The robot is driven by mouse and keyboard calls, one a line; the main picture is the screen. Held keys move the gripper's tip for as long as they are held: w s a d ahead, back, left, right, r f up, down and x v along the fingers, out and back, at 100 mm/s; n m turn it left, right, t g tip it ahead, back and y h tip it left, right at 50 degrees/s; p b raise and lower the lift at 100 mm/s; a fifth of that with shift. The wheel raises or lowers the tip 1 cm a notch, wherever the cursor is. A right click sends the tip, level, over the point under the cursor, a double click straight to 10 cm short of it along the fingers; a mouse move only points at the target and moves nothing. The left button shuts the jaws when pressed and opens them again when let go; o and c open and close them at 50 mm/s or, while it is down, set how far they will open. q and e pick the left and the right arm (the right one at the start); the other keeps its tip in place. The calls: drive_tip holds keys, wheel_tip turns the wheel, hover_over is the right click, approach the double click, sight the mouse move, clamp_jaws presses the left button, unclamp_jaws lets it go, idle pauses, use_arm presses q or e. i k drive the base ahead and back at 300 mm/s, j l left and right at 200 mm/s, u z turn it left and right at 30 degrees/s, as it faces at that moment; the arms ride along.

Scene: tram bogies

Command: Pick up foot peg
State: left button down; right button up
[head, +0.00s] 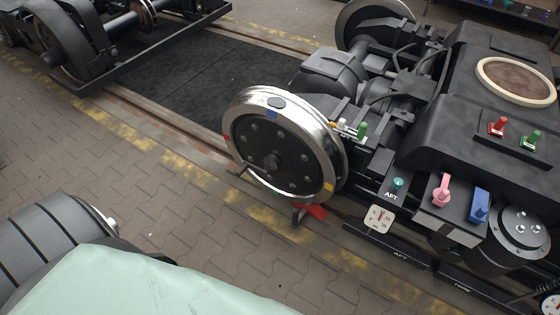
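Several coloured pegs stand on the tram bogie (440,140) at the right of the head view. A red peg (498,126) and a green peg (532,141) stand on its upper dark frame. A pink peg (441,190) and a blue peg (479,205) stand on a grey box below. A small teal knob (398,184) sits above an AFT label, and another green peg (362,130) stands behind the wheel. I cannot tell which is the foot peg. Neither of my grippers is in view.
A large steel wheel (272,160) stands on the rail, with a red wedge-like piece (317,211) at its foot. A square dial (379,218) and a dark cylinder (519,236) sit low on the bogie. Another bogie (75,45) is at upper left. The paved floor (190,200) between is clear.

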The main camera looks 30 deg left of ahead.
sight(496, 128)
drive_tip(key=u, duration=0.7)
drive_tip(key=i+j, duration=0.15)
drive_tip(key=j, duration=0.2)
drive_tip(key=i+j+z, duration=0.1)
drive_tip(key=j, duration=0.25)
drive_tip(key=i+j, duration=0.15)
drive_tip(key=j, duration=0.25)
drive_tip(key=i+j, duration=0.15)
drive_tip(key=j, duration=0.2)
drive_tip(key=i+j+z, duration=0.1)
drive_tip(key=j, duration=0.25)
drive_tip(key=i+j, duration=0.15)
drive_tip(key=j, duration=0.25)
drive_tip(key=z, duration=1.75)
drive_tip(key=l+u, duration=0.1)
drive_tip(key=u, duration=0.25)
drive_tip(key=i+l+u, duration=0.1)
drive_tip(key=u, duration=0.3)
drive_tip(key=l+u, duration=0.15)
drive_tip(key=u, duration=0.2)
drive_tip(key=i+l+u, duration=0.1)
drive_tip(key=l+u, duration=0.2)
drive_tip(key=l, duration=0.55)
drive_tip(key=l+u, duration=0.3)
drive_tip(key=l, duration=0.55)
drive_tip(key=k+l+u, duration=0.15)
drive_tip(key=l+u, duration=0.2)
drive_tip(key=l, duration=0.5)
